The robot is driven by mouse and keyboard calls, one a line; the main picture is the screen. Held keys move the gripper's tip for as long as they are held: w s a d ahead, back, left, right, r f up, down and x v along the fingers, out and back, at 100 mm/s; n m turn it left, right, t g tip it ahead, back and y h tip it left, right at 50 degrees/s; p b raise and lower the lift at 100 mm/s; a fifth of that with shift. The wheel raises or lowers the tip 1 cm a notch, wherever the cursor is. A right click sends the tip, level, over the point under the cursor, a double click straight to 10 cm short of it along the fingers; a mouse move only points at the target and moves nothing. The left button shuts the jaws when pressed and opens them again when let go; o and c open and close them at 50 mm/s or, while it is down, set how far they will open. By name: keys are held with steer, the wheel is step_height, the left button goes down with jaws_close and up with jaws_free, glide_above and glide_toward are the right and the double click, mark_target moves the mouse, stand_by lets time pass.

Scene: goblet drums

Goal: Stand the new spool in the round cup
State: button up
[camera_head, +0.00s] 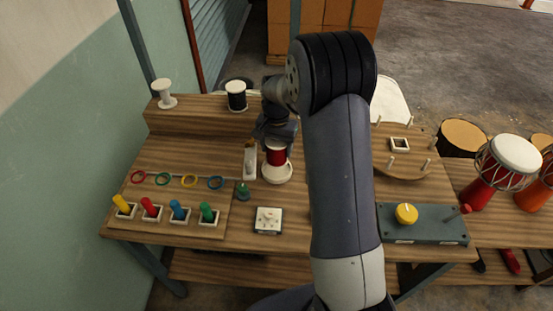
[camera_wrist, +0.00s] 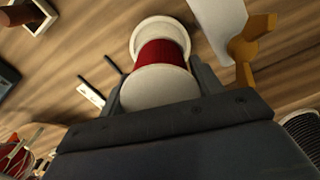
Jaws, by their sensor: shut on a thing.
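The spool of red thread (camera_head: 276,157) with white ends is upright under my gripper (camera_head: 275,139). My gripper is shut on it near its upper end. In the wrist view the same red spool (camera_wrist: 160,52) lies between the two dark fingers, its near white end facing the camera.
A white spool (camera_head: 163,94) and a black spool (camera_head: 236,97) stand on the back ledge.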

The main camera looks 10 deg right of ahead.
mark_target(277, 157)
steer(key=shift+f+p, duration=0.3)
steer(key=shift+f, duration=2.05)
steer(key=shift+f, duration=0.15)
steer(key=o, duration=1.1)
step_height(277, 157, up, 12)
steer(key=shift+r+b, duration=0.2)
steer(key=shift+b, duration=0.7)
